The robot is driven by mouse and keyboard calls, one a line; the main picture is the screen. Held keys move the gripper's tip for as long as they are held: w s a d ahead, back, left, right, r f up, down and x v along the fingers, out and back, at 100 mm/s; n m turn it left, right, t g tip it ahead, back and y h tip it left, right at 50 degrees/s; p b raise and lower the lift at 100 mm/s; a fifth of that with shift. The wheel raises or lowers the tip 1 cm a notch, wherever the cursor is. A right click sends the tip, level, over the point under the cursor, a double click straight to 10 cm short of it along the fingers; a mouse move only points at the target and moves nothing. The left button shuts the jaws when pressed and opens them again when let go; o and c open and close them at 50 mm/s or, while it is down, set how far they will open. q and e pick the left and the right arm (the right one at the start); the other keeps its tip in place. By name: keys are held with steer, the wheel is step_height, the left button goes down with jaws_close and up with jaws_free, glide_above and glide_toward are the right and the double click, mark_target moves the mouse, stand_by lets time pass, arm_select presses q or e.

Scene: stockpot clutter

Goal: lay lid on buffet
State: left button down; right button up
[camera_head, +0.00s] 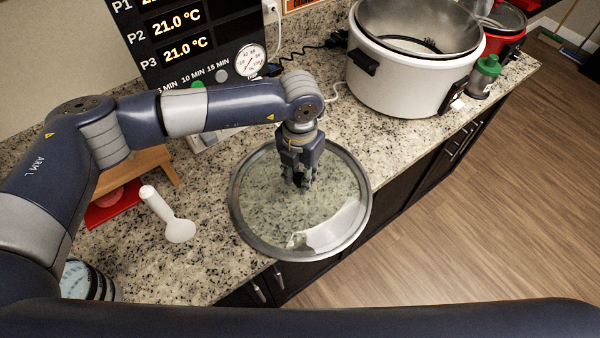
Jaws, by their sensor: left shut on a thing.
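The glass lid (262,208), round and clear with a grey metal rim, is over the granite buffet top (225,265). Part of its rim reaches past the counter's front edge. My left gripper (299,184) points down at the middle of the lid and is shut on it; the fingers hide the lid's knob. I cannot tell whether the lid touches the counter or hangs just above it. My right gripper is not in view.
A white cooker (400,82) with a steel pot stands at the back right, by a green-capped bottle (484,76) and a red pot (507,40). A white spoon (170,216) lies left of the lid. A dark temperature panel (190,45) stands behind.

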arm_select(q)
steer(key=c, duration=1.2)
jaws_free()
steer(key=shift+f, duration=0.15)
step_height(320, 180, up, 12)
steer(key=shift+r, duration=0.1)
